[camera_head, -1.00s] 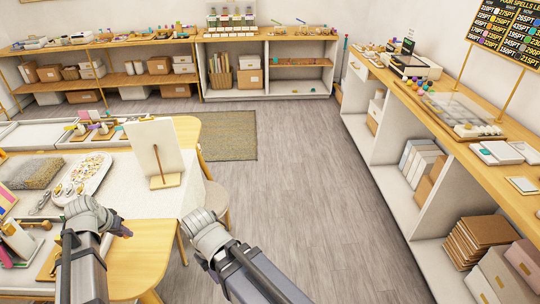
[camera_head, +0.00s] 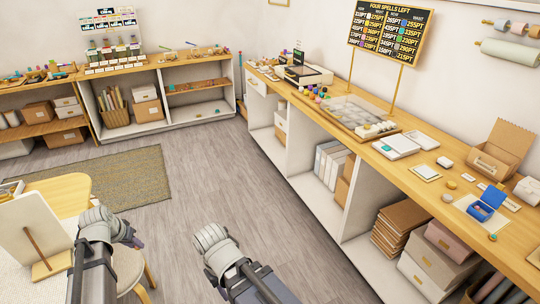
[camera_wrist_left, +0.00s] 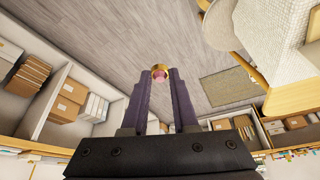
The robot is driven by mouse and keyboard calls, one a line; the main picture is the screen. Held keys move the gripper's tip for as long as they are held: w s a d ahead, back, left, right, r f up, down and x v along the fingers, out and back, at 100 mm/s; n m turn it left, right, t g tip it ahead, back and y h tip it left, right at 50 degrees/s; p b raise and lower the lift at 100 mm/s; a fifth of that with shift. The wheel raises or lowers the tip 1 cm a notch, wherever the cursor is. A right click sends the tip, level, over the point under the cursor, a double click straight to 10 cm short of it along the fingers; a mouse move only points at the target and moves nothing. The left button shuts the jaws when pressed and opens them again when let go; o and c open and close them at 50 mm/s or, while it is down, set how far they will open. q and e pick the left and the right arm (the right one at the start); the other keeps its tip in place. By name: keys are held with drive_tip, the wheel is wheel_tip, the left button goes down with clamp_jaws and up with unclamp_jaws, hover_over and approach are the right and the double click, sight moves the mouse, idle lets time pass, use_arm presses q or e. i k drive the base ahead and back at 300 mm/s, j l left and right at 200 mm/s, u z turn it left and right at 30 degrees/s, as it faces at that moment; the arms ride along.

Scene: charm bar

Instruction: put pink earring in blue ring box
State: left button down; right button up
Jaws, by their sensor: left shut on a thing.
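The pink earring (camera_wrist_left: 159,73), gold with a pink stone, is between the fingertips of my left gripper (camera_wrist_left: 160,76) in the left wrist view. That gripper is shut on it and held above the floor. In the head view my left gripper (camera_head: 136,242) is at the lower left, and the earring cannot be made out there. The blue ring box (camera_head: 484,208) stands open on the right counter, far to the right of both grippers. My right arm is at the bottom middle, with its fingers hidden.
The long wooden counter (camera_head: 408,163) on the right also bears white trays (camera_head: 398,145), a clear-lidded display case (camera_head: 355,112) and a brown box (camera_head: 497,155). A table (camera_head: 62,190) with a white easel board (camera_head: 32,232) is at the left. Bare floor (camera_head: 240,180) lies between.

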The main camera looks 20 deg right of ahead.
sight(480, 211)
drive_tip(key=i+l+z, duration=0.2)
drive_tip(key=z, duration=0.25)
drive_tip(key=i+z, duration=0.3)
drive_tip(key=z, duration=0.15)
drive_tip(key=i+z, duration=0.3)
drive_tip(key=z, duration=0.2)
drive_tip(key=i+j+z, duration=0.1)
drive_tip(key=i+z, duration=0.15)
drive_tip(key=z, duration=0.2)
drive_tip(key=i+j+z, duration=0.2)
drive_tip(key=z, duration=0.25)
drive_tip(key=i+j+z, duration=0.25)
drive_tip(key=z, duration=0.2)
drive_tip(key=i+j+z, duration=0.15)
drive_tip(key=j+z, duration=0.3)
